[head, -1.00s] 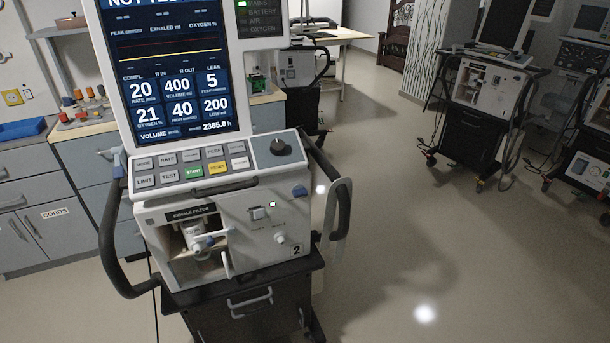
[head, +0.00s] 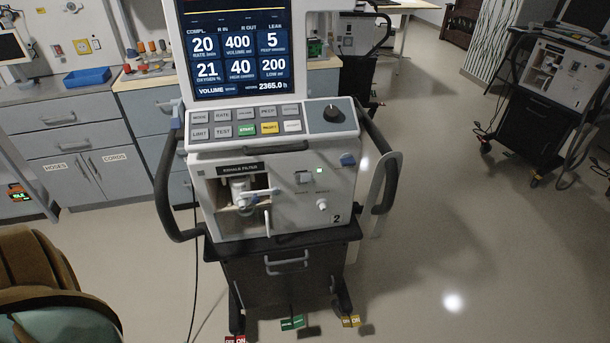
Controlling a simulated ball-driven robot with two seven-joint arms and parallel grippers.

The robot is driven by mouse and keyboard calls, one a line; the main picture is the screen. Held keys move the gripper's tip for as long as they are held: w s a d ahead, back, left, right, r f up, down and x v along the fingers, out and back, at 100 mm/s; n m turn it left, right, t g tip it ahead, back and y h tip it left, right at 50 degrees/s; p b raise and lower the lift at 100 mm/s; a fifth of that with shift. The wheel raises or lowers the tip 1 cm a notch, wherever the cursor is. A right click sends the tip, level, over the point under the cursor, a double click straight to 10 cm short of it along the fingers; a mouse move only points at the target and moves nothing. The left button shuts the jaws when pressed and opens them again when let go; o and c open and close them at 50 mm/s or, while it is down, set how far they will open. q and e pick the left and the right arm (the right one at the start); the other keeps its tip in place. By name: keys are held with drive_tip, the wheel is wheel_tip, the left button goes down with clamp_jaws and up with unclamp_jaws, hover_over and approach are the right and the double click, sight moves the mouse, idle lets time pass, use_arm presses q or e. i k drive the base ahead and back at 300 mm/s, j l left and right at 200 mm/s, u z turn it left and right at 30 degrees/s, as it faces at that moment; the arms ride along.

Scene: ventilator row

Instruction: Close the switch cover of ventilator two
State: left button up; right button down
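Ventilator two (head: 275,160) stands in the middle of the view, marked with a "2" low on its front right. Its screen is lit and shows numbers. Neither of my grippers is in view.
Black handles (head: 167,195) flank the ventilator. Its dark cart (head: 280,285) has coloured tags (head: 291,323) near the floor. A brown and teal chair (head: 45,285) is at lower left, and grey cabinets (head: 85,165) stand behind.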

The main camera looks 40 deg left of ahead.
sight(306, 177)
drive_tip(key=i+u, duration=0.15)
drive_tip(key=u, duration=0.3)
drive_tip(key=i+l+u, duration=0.1)
drive_tip(key=u, duration=0.4)
